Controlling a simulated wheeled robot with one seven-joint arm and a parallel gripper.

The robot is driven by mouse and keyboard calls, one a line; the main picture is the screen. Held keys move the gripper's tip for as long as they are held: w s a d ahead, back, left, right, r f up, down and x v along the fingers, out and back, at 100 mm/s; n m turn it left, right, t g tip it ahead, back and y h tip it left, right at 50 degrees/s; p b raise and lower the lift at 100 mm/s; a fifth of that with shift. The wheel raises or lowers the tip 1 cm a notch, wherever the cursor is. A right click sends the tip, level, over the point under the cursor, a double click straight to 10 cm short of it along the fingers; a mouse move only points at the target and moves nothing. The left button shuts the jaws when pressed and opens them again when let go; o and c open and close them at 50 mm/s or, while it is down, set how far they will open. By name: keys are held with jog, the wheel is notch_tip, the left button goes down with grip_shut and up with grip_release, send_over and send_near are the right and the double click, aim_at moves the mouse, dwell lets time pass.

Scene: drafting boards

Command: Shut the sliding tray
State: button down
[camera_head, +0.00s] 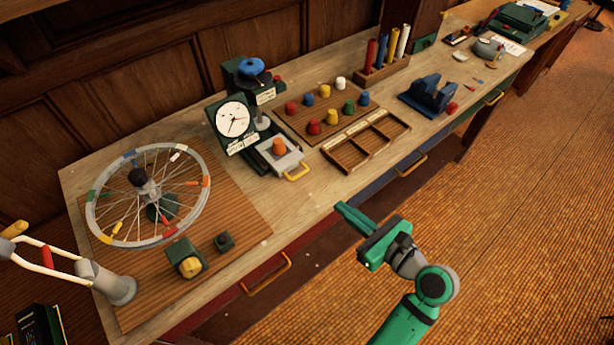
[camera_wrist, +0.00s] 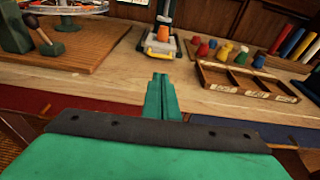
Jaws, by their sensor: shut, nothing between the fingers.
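The sliding tray (camera_head: 281,159) is a light grey sliding piece with a yellow handle (camera_head: 297,172) at its front. It sticks out toward the table's front edge from below a green stand with a white dial (camera_head: 233,119). An orange peg-like piece (camera_head: 279,146) stands on the tray. In the wrist view the tray's yellow handle (camera_wrist: 158,50) lies straight beyond my fingertips, with the orange piece (camera_wrist: 163,34) behind it. My gripper (camera_head: 340,206) is shut and empty, in front of the table edge, apart from the tray. Its closed green fingers (camera_wrist: 160,78) point toward the handle.
A wooden compartment box (camera_head: 345,158) stands close right of the tray, with a board of coloured pegs (camera_head: 290,123) behind. A spoked wheel (camera_head: 93,212) is at left. Drawer handles (camera_head: 265,275) stick out along the table front. Bare tabletop lies before the tray.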

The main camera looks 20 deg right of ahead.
jog(key=x, duration=1.4)
jog(key=shift+a+r, duration=0.15)
jog(key=shift+r, duration=0.2)
jog(key=shift+w, duration=0.1)
